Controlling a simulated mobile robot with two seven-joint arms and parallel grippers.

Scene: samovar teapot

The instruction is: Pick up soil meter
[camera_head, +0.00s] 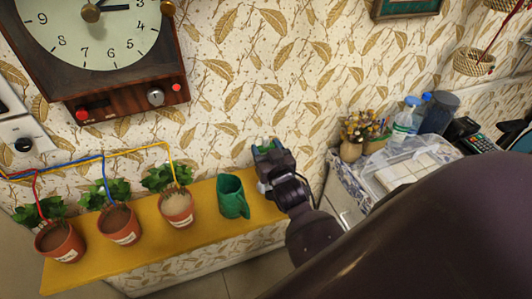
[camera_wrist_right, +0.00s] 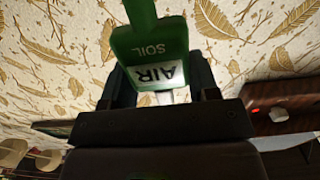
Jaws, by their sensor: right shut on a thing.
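In the head view my right gripper (camera_head: 268,153) is raised near the wallpapered wall, above the right end of the yellow shelf (camera_head: 200,218). Only a small green and pale part of the meter shows there. My left gripper is not in view.
Coloured wires run to the pots. A large clock (camera_head: 90,35) hangs above. A cluttered counter with bottles (camera_head: 404,120) lies to the right.

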